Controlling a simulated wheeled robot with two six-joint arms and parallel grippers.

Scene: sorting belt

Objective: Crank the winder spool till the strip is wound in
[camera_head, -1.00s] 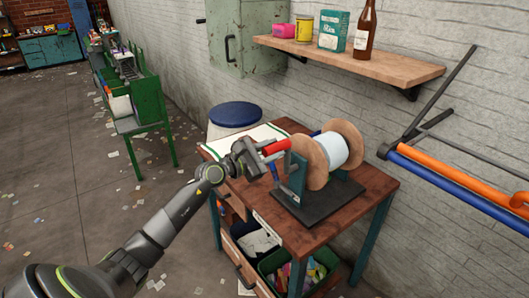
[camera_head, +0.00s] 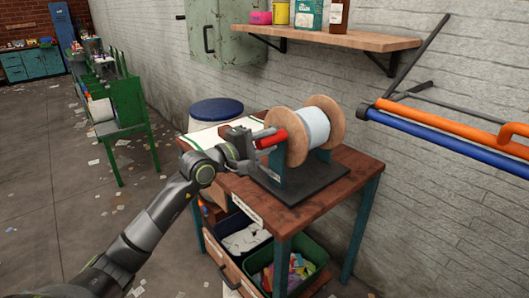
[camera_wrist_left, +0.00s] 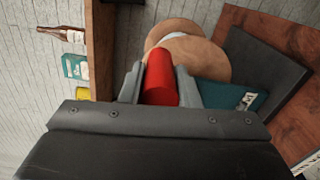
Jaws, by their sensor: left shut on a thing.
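The winder spool (camera_head: 315,126) has two round brown flanges and pale material wound between them. It stands on a black base plate (camera_head: 312,184) on the wooden table. Its red crank handle (camera_head: 273,139) sticks out on the left side. My left gripper (camera_head: 262,138) is shut on this handle. In the left wrist view the red handle (camera_wrist_left: 161,80) lies between both fingers of the left gripper (camera_wrist_left: 160,88), with a brown flange (camera_wrist_left: 206,58) behind it. No loose strip can be made out, and the crank arm is mostly hidden. My right gripper is not in view.
The brown table (camera_head: 345,160) has open shelves below with a green bin (camera_head: 318,277) of coloured pieces. A wall shelf (camera_head: 360,38) holds a bottle and containers. Orange and blue bars (camera_head: 440,125) jut in at right. A blue-lidded drum (camera_head: 216,108) stands behind the table.

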